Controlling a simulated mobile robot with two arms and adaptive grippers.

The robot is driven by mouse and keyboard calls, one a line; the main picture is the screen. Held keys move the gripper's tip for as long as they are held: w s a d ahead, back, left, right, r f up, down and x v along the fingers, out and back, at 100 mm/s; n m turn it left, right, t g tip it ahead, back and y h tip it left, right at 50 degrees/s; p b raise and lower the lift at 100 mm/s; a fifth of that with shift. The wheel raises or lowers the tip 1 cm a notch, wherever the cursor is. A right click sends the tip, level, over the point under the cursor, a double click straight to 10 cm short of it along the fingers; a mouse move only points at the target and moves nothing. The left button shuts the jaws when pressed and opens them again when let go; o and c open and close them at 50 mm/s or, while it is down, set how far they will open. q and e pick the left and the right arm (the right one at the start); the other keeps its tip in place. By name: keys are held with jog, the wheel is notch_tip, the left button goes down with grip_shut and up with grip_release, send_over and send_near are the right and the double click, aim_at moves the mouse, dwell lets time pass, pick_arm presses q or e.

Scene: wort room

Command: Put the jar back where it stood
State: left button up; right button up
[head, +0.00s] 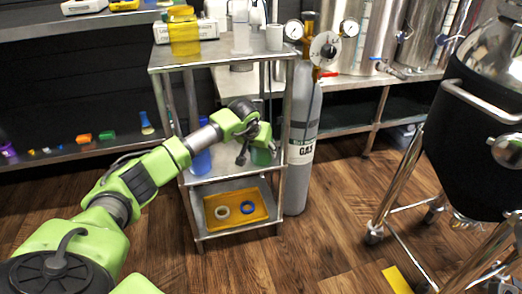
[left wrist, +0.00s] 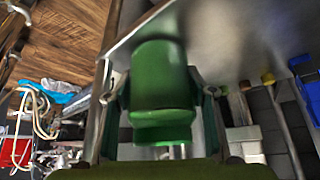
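The green jar (left wrist: 162,92) fills the middle of the left wrist view. My left gripper (left wrist: 162,112) has one finger against each side of it and looks shut on it. In the head view the left gripper (head: 254,146) reaches in over the middle shelf of the metal cart (head: 226,172). The green jar (head: 262,157) shows there partly, behind the fingers, at the shelf's right side. Whether its base touches the shelf I cannot tell. My right gripper is not in view.
A blue bottle (head: 200,160) stands left on the same shelf. A yellow jar (head: 184,35) is on the cart top, and an orange tray (head: 235,209) with two rings is on the bottom. A gas cylinder (head: 302,150) stands close at the cart's right.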

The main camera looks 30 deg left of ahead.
pick_arm(q)
jog(key=o, duration=0.3)
jog(key=shift+r, duration=0.1)
